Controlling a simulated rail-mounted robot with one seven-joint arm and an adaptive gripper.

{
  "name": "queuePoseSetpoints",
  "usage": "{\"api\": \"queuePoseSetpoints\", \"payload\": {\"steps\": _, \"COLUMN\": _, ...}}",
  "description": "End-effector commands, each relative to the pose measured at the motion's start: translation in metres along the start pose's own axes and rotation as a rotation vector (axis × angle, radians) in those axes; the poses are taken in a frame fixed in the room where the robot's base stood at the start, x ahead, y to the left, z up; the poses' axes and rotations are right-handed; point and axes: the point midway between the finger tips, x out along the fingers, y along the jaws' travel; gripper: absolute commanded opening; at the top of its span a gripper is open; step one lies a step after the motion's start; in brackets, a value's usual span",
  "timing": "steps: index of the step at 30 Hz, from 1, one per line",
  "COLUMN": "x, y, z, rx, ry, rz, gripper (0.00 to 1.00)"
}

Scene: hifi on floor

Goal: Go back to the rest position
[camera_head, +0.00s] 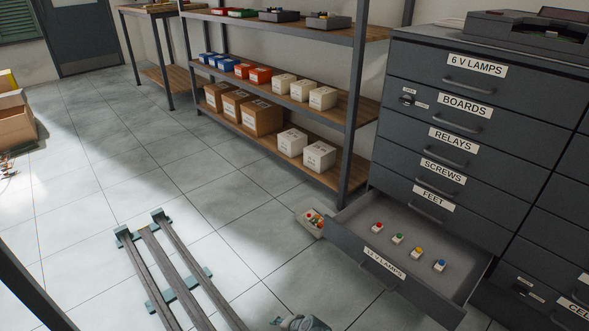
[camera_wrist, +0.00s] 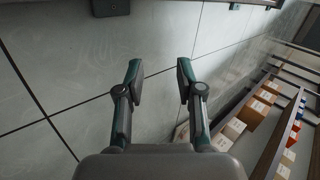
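My gripper (camera_wrist: 160,82) is open in the wrist view, with its two fingers apart and nothing between them. Tiled floor shows behind the fingers, and the gripper appears clear of everything. In the head view only a small grey part of my arm shows at the bottom edge, and the fingers cannot be made out there.
The bottom drawer (camera_head: 407,222), labelled 12 V LAMPS, stands open from the grey cabinet (camera_head: 425,130). Several coloured lamps sit in it. A small box of coloured parts (camera_head: 310,222) lies on the floor beside it. A shelf rack (camera_head: 355,100) with boxes stands behind.

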Motion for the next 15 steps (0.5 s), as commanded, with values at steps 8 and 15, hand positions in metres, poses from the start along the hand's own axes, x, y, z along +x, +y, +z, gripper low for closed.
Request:
{"api": "queuePoseSetpoints", "payload": {"steps": 8, "x": -0.047, "y": 0.084, "z": 0.068, "rx": -0.247, "ry": -0.466, "rz": 0.312, "gripper": 0.37}}
{"api": "queuePoseSetpoints", "payload": {"steps": 15, "x": -0.124, "y": 0.149, "z": 0.088, "rx": -0.337, "ry": -0.801, "rz": 0.587, "gripper": 0.37}}
